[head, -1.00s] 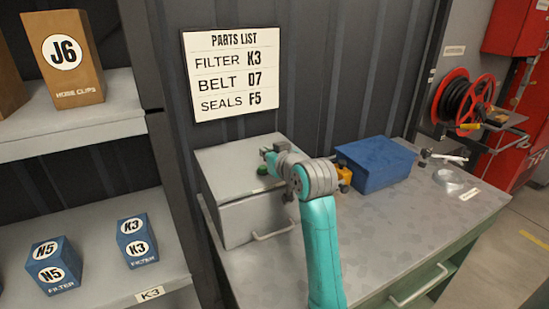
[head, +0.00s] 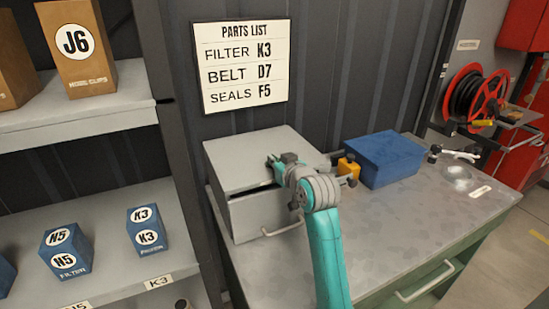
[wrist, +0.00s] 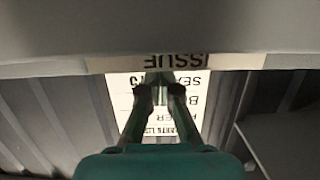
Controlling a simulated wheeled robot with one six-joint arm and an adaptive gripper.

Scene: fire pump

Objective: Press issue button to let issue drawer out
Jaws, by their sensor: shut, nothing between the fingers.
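The grey issue box (head: 240,155) stands on the workbench against the wall. Its drawer front (head: 255,215) carries a bar handle (head: 284,228), and a dark gap shows along the drawer's top edge. My gripper (head: 274,161) is at the box's top, with my teal arm in front of it. The green issue button is hidden behind my gripper. In the wrist view my gripper (wrist: 160,88) is shut and empty, its fingertips by an upside-down "ISSUE" label (wrist: 220,61) on a grey edge. I cannot tell if they touch the button.
A parts list (head: 240,65) hangs on the wall above. Shelves with labelled boxes are at left. The workbench's front right (head: 390,240) is clear.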

